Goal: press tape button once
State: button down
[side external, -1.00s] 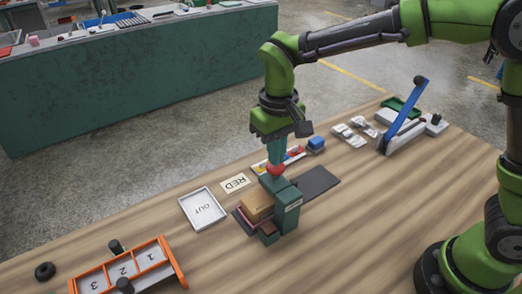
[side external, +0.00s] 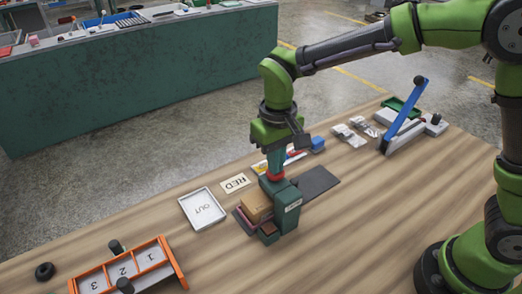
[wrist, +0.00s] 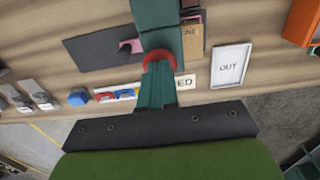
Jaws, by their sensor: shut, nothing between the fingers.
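The red tape button (side external: 276,178) sits on top of a dark teal tape machine (side external: 285,206) standing on the wooden table. My gripper (side external: 276,171) points down over it with its teal fingers shut and empty. The fingertips meet the red button, which shows as a red rim around them. In the wrist view the button (wrist: 160,58) shows just beyond the fingertips, with the teal machine (wrist: 155,18) behind it. The fingers hide the middle of the button, so how far it is pushed in cannot be told.
A brown box (side external: 257,207) sits beside the machine, and a dark mat (side external: 317,182) lies behind it. A RED card (side external: 235,183), an OUT tray (side external: 188,208) and an orange numbered rack (side external: 177,267) are leftward. A blue-levered device (side external: 404,115) stands at the back right.

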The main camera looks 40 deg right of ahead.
jog(key=shift+f, duration=0.1)
dwell(0.3)
notch_tip(320, 180, up, 8)
dwell(0.9)
jog(key=shift+s+d+f, duration=0.1)
jog(key=shift+s+f, duration=0.25)
jog(key=shift+f, duration=0.3)
jog(key=s+d+r+m+t+y, duration=0.1)
jog(key=s+d+r+m+t, duration=0.1)
jog(key=s+d, duration=0.5)
jog(key=s+d+r+m+t+y, duration=0.1)
jog(key=s+d+r+m+t, duration=0.1)
jog(key=s+d+t, duration=0.3)
jog(key=s+d, duration=0.2)
jog(key=d, duration=0.1)
jog(key=shift+r, duration=0.15)
